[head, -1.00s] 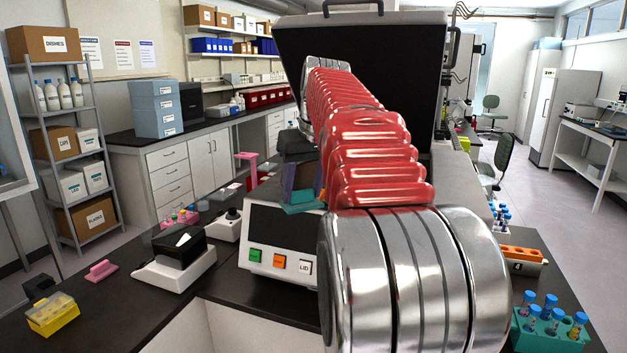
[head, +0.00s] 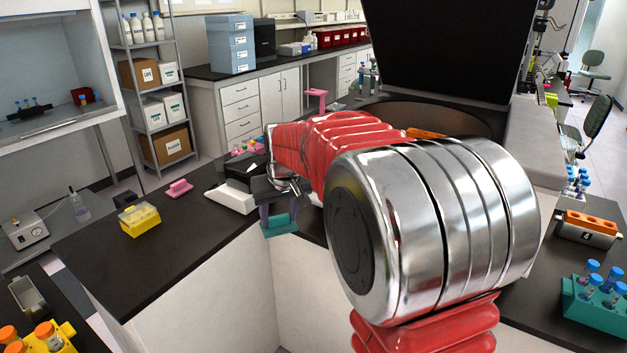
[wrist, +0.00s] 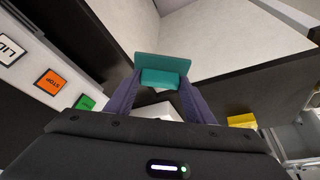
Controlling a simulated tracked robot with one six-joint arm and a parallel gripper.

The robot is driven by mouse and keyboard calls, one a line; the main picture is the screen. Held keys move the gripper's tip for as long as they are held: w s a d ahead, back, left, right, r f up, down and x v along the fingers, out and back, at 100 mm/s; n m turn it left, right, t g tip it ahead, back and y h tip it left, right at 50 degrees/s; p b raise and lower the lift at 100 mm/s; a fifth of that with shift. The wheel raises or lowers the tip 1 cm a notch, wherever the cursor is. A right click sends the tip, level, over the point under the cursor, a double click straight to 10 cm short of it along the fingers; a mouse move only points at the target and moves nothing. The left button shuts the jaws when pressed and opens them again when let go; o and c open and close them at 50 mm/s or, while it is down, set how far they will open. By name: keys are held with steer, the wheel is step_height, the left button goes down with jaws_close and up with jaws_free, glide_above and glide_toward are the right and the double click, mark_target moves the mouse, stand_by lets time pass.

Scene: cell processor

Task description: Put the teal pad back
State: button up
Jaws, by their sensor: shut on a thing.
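The teal pad (head: 279,226) is held in my gripper (head: 277,210), in front of the bench's inner corner in the head view. In the wrist view the teal pad (wrist: 163,70) sits between the two purple fingers of my gripper (wrist: 161,84), which are shut on its narrower block. A wider teal plate shows beyond the fingertips. A pink pad (head: 180,188) of similar form lies on the black bench to the left. The pad's place of rest cannot be told from these frames.
A yellow box (head: 139,220) stands on the black bench (head: 105,262). A white holder with a black top (head: 240,185) stands just behind my gripper. A teal tube rack (head: 597,300) and an orange rack (head: 588,222) stand at right. Bench left of the yellow box is clear.

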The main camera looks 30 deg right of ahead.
steer(key=s+a+f+n, duration=0.1)
steer(key=s+a+f, duration=0.1)
steer(key=a+f, duration=0.6)
steer(key=shift+a+f, duration=0.4)
steer(key=shift+a, duration=0.65)
steer(key=shift+s, duration=0.1)
